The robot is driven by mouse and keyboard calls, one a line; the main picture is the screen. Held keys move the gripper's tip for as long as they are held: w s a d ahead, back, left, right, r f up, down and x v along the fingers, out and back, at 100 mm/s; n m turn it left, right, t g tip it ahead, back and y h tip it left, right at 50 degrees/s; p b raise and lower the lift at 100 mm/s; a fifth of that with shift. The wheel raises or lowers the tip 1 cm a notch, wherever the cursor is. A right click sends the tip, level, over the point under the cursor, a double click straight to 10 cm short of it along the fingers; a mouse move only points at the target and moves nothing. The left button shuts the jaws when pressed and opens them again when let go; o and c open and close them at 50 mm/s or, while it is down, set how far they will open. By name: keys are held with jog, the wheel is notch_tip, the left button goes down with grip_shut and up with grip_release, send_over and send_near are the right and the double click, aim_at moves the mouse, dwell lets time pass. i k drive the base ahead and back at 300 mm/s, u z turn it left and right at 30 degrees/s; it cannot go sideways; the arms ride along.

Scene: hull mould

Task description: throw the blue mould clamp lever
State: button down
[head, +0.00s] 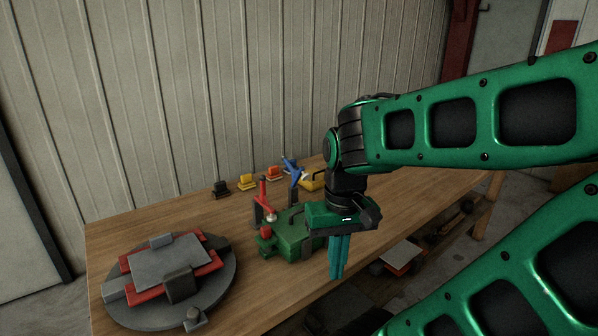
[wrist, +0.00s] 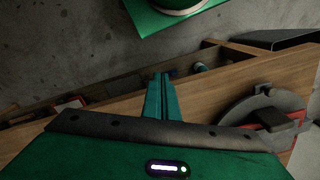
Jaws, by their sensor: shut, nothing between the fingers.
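The blue lever (head: 291,168) stands tilted at the back of the wooden bench, beyond a green mould block (head: 294,232). A red lever clamp (head: 264,203) rises at the block's left side. My gripper (head: 337,275) hangs fingers down at the bench's front edge, right of the green block and apart from the blue lever. Its teal fingers are together and empty. In the wrist view my gripper (wrist: 160,76) points over the bench edge, and the blue lever does not show there. My gripper's body hides part of the block's right side.
A round grey turntable with a red and grey fixture (head: 170,275) sits at the bench's left; it also shows in the wrist view (wrist: 270,115). Small black, yellow and orange blocks (head: 246,181) line the back near the wall. A shelf with items lies below the bench.

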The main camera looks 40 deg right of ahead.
aim_at(295, 174)
jog(key=z, duration=0.05)
jog(key=k, duration=0.65)
jog(key=z, duration=2.1)
jog(key=i, duration=1.3)
jog(key=u, duration=1.95)
jog(key=i, duration=0.3)
jog(key=u, duration=0.05)
